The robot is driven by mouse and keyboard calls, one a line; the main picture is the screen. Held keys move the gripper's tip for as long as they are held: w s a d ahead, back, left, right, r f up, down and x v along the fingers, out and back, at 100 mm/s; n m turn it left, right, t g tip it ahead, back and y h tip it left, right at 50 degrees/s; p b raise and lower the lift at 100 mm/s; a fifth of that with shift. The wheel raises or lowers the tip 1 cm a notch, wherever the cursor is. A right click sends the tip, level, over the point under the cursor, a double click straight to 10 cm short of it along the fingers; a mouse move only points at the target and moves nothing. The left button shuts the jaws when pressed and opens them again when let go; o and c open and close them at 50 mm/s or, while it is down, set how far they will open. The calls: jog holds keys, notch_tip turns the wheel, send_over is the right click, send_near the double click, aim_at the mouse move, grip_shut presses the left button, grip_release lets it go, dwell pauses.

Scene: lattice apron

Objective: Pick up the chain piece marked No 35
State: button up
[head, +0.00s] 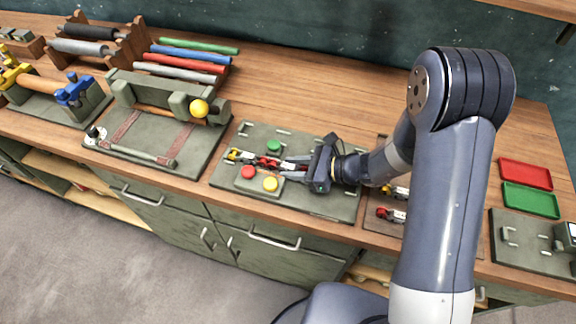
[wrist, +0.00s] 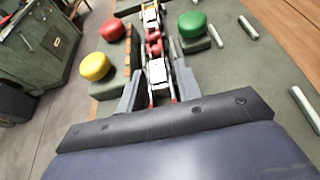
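A row of chain pieces lies on the green work mat in front of my gripper. It has a yellow and white piece (head: 241,156) at the far end and a red and white piece (head: 266,161) nearer. In the wrist view a red and white chain piece (wrist: 157,72) lies between my fingers, with the yellow and white piece (wrist: 150,14) beyond. My gripper (head: 296,168) is low over the mat; in the wrist view its fingers (wrist: 155,62) stand apart on either side of the chain. No number is legible, so I cannot tell which is No 35.
A red button (head: 249,172), a yellow button (head: 270,184) and a green button (head: 274,146) stand close around the chain. More pieces, one yellow (head: 397,191) and one red (head: 390,215), lie right of the mat. Red (head: 526,174) and green (head: 531,200) trays lie farther right.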

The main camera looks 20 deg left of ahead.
grip_shut()
jog(key=shift+r, duration=0.1)
dwell(0.3)
